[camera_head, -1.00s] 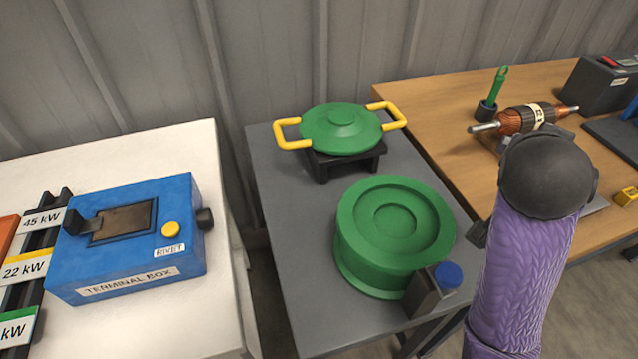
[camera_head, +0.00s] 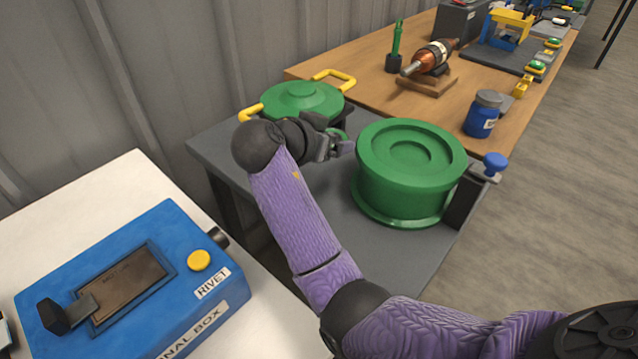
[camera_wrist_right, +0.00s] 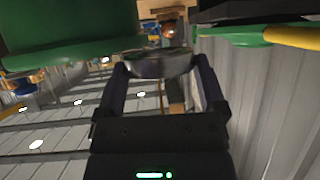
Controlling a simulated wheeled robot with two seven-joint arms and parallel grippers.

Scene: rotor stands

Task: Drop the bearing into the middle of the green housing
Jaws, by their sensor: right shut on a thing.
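The green housing (camera_head: 405,185) is a round drum with a stepped circular recess in its top, upright on the grey table. My right gripper (camera_head: 340,146) is just left of the housing, near the height of its rim. In the right wrist view, my right gripper (camera_wrist_right: 160,75) is shut on the silvery, curved bearing (camera_wrist_right: 160,66), which sits between the fingertips. The bearing is apart from the recess. The housing (camera_wrist_right: 65,35) fills the upper left of that view. In the head view the bearing is hard to make out. My left gripper is not in view.
A green lid (camera_head: 300,97) with yellow handles is behind my gripper. A dark block with a blue knob (camera_head: 495,162) stands at the housing's right. A blue terminal box (camera_head: 130,285) is at lower left. The wooden bench (camera_head: 375,85) holds a copper rotor (camera_head: 432,58) and a blue jar (camera_head: 483,115).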

